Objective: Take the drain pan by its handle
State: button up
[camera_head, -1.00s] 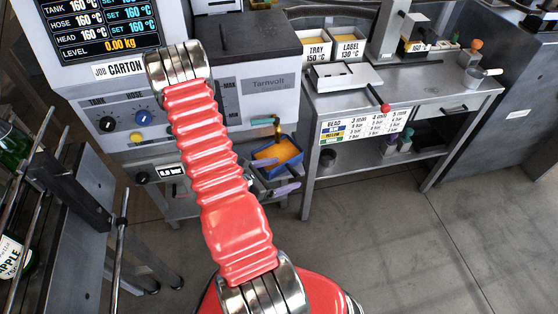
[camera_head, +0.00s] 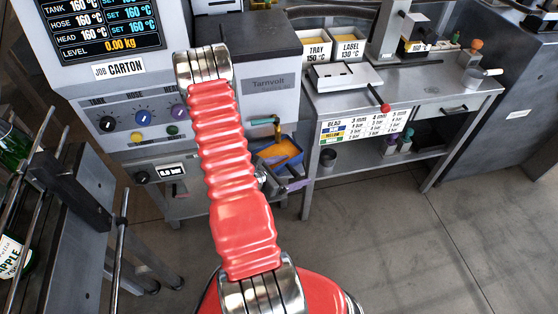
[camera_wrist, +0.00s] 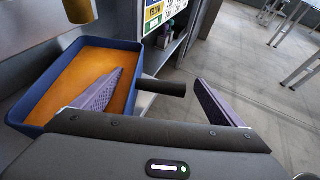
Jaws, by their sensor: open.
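The drain pan is a blue tray with amber contents; in the wrist view its rim (camera_wrist: 112,43) shows at left. Its dark round handle (camera_wrist: 163,87) sticks out to the right. My gripper (camera_wrist: 160,78) is open, with purple ridged fingers. In the picture the left finger overlaps the pan and the right finger is beyond the handle's end, so the handle shows between them. I cannot tell whether either finger touches it. In the head view the pan (camera_head: 296,163) is under the machine's nozzle, and my arm and gripper partly hide it.
A brass nozzle (camera_head: 264,121) hangs above the pan. The grey Tarnvolt machine (camera_head: 270,100) stands behind it. The floor (camera_head: 400,240) in front is clear.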

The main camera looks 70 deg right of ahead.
jog(key=shift+c, duration=0.5)
jog(key=c, duration=1.4)
jog(key=shift+o, duration=0.2)
jog(key=shift+r, duration=0.2)
